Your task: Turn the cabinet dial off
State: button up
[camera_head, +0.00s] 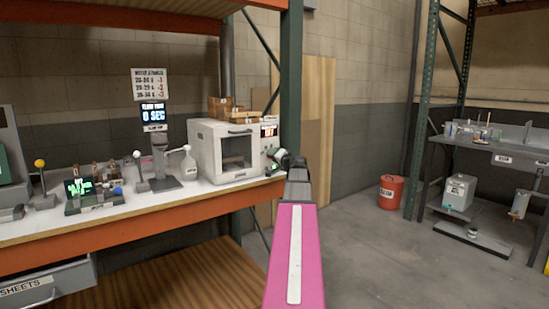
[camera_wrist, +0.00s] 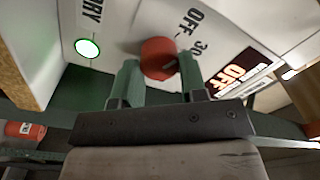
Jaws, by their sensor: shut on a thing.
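The white cabinet (camera_head: 224,152) stands on the bench in the head view, with a windowed door and a control panel on its right side. Its red dial (camera_wrist: 160,50) shows in the wrist view, by the printed marks "OFF" and "30". My gripper (camera_wrist: 158,66) has its two green fingers on either side of the dial and is shut on it. The cabinet's display (camera_wrist: 238,72) reads "OFF" in orange in the wrist view. In the head view my gripper (camera_head: 285,160) is at the panel, and the dial is hidden there.
A round green light (camera_wrist: 87,48) glows on the panel. A white bottle (camera_head: 189,163) and a stand (camera_head: 160,165) are left of the cabinet on the bench. A green rack post (camera_head: 291,80) rises close behind my gripper. A red bin (camera_head: 391,192) stands on the floor at right.

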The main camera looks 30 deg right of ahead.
jog(key=shift+n, duration=1.1)
jog(key=o, duration=0.9)
jog(key=shift+o, duration=0.2)
jog(key=shift+s, duration=0.1)
jog(key=s, duration=1)
jog(key=shift+s+d+f, duration=0.25)
jog(key=shift+s+d, duration=0.1)
jog(key=shift+d, duration=0.05)
jog(key=shift+a+f, duration=0.1)
